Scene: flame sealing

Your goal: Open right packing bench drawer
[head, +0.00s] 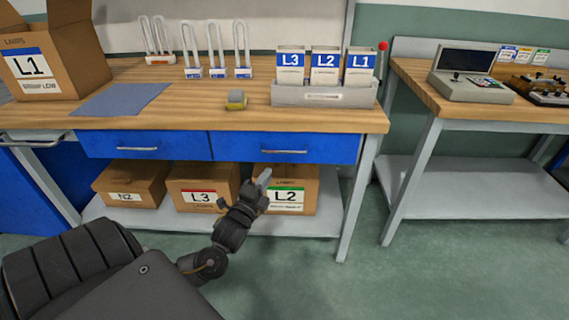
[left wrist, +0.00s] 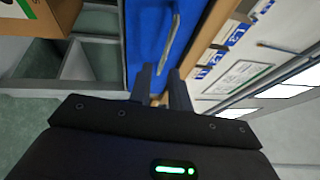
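The packing bench's right drawer (head: 335,149) is blue and closed, with a light bar handle (head: 284,151) across its front. My left gripper (head: 264,178) is below and slightly left of that handle, apart from it, in front of the boxes on the lower shelf. In the left wrist view the blue drawer front (left wrist: 143,35) and its handle (left wrist: 170,42) lie ahead of the fingers (left wrist: 162,82). The fingers are apart with nothing between them. My right gripper is not in view.
The closed left drawer (head: 110,145) is beside it. Boxes marked L3 (head: 203,187) and L2 (head: 300,188) stand on the shelf below. On the bench top are a grey card holder (head: 325,97) and a small yellow-grey block (head: 236,100). The floor in front is clear.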

